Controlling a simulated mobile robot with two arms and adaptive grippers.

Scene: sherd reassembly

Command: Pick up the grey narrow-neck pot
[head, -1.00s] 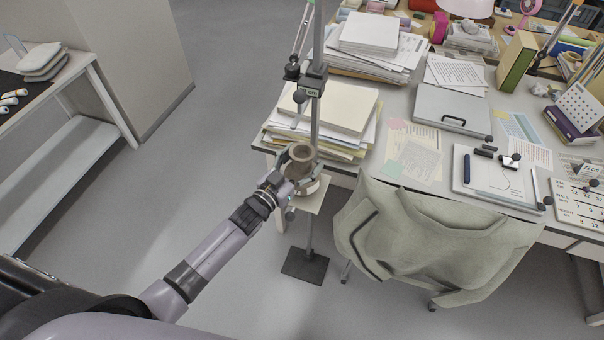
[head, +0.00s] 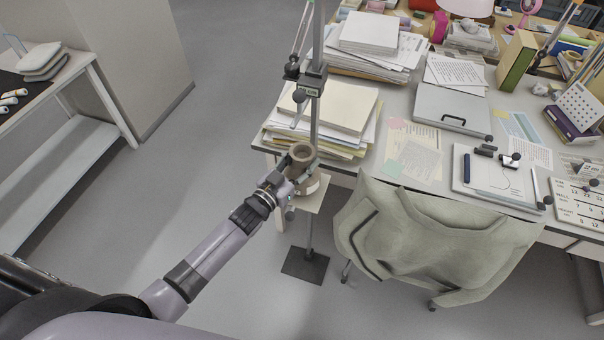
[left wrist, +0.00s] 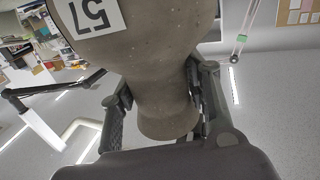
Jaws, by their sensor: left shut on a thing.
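The grey narrow-neck pot (head: 301,153) is a small brownish-grey vessel at the front left corner of the desk, above a small cream platform (head: 313,200). In the left wrist view the pot (left wrist: 145,50) fills the upper middle, with a white label reading 57 on its wide body. My left gripper (head: 299,176) is shut on the pot, with one dark finger on each side of its narrow part. In the left wrist view the fingers (left wrist: 160,100) press on both sides there. The pot's lower end is partly hidden by the gripper in the head view. My right gripper is not in view.
A vertical metal stand (head: 316,120) with clamps and a dark base plate (head: 305,266) rises right beside the pot. Paper stacks (head: 335,108) lie close behind on the desk. A chair with a draped garment (head: 430,240) stands to the right. The floor at left is clear.

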